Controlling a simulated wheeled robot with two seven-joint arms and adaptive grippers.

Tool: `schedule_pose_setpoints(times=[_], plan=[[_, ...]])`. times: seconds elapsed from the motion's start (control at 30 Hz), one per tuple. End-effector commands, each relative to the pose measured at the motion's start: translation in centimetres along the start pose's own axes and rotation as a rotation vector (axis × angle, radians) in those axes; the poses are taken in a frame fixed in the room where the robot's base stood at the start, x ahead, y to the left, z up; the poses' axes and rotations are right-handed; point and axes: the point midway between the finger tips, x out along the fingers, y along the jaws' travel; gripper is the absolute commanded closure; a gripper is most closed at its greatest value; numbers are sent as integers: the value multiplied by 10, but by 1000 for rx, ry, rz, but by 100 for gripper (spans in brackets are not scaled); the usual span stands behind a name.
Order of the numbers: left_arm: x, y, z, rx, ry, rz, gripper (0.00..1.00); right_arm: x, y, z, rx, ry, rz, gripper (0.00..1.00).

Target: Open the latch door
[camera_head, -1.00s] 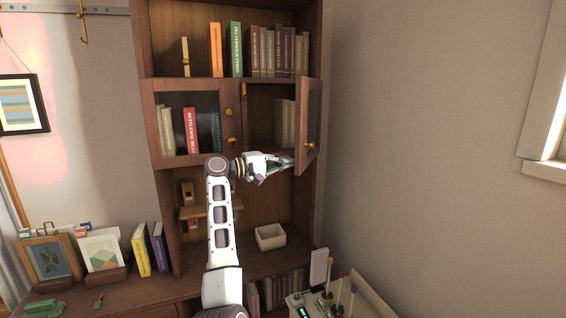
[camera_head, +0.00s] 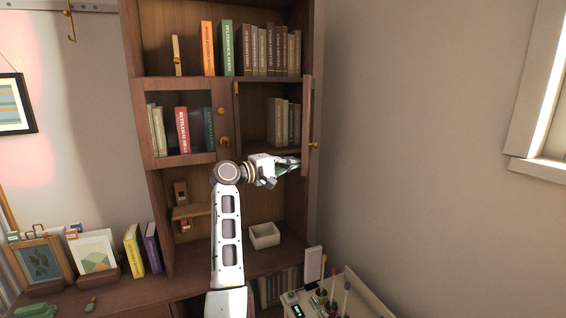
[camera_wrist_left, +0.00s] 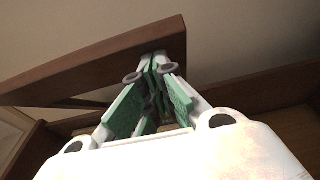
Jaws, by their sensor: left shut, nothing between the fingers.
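The right cabinet door (camera_head: 307,120) is swung outward and shows nearly edge-on, with a brass knob (camera_head: 313,145) on its outer face. The compartment behind it is exposed. The left glass door (camera_head: 185,158) is closed. My left gripper (camera_head: 296,164) is shut and empty at the lower inner side of the open door. In the left wrist view its green-padded fingers (camera_wrist_left: 154,62) overlap the brown wooden door (camera_wrist_left: 110,62); I cannot tell whether they touch it. My right gripper is out of view.
Books (camera_head: 285,122) stand in the opened compartment, and more on the shelf above. A small white bin (camera_head: 264,236) stands on the lower surface. A bare wall (camera_head: 420,120) rises at the right. A white cart (camera_head: 350,300) stands below it.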

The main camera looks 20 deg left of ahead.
Motion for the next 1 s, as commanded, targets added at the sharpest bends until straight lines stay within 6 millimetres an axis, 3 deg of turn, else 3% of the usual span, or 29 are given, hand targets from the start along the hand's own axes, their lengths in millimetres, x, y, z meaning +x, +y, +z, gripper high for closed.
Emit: schedule_pose_setpoints(times=[0.37,0.6,1.0], plan=[[33,2,39,-1,-3,0,100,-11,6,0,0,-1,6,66],[65,2,66,-1,-4,-2,100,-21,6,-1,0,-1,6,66],[88,1,81,-1,-2,-1,100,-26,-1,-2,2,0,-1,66]])
